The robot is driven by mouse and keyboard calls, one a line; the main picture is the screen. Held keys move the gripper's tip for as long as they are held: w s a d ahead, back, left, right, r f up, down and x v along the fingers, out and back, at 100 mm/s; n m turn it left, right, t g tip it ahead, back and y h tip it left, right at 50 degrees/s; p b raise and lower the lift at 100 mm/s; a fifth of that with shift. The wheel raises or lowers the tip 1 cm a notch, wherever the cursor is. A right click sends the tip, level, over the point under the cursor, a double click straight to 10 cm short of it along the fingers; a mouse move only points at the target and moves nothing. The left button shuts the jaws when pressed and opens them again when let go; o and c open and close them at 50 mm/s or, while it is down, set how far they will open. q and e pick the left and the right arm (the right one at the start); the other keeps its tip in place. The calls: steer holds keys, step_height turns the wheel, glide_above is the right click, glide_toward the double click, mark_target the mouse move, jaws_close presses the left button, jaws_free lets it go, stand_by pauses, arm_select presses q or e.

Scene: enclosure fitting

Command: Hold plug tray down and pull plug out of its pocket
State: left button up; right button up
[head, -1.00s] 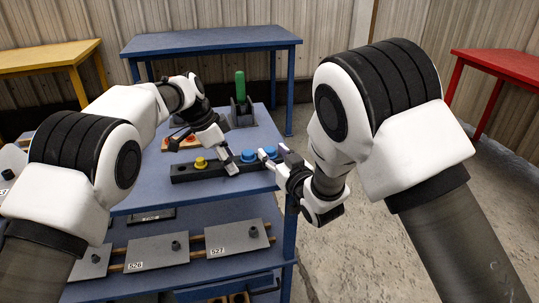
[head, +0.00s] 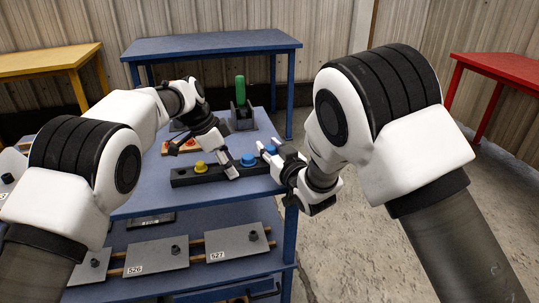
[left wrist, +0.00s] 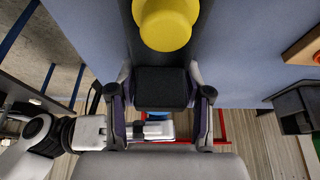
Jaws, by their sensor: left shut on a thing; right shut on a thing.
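The plug tray (head: 190,177) is a long black block lying on the blue table. A yellow plug (head: 201,167) stands in its left part and a blue plug (head: 248,160) right of the middle. Another blue plug (head: 270,149) is at the right end. My left gripper (head: 232,172) is shut across the tray between the yellow and middle blue plugs; in the left wrist view the black tray (left wrist: 160,88) lies between its fingers, below the yellow plug (left wrist: 165,24). My right gripper (head: 272,155) is shut on the right-end blue plug, partly hiding it. Whether that plug is seated is unclear.
A green-handled item in a grey holder (head: 243,120) stands farther back on the table. An orange-topped block (head: 180,147) lies behind the tray. Grey plates (head: 157,256) lie on the lower shelf. The table's right edge is close to my right gripper.

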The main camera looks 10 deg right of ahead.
mark_target(270, 147)
step_height(270, 147, up, 8)
steer(key=shift+r, duration=0.15)
arm_select(q)
steer(key=o, duration=1.3)
steer(key=shift+c, duration=0.2)
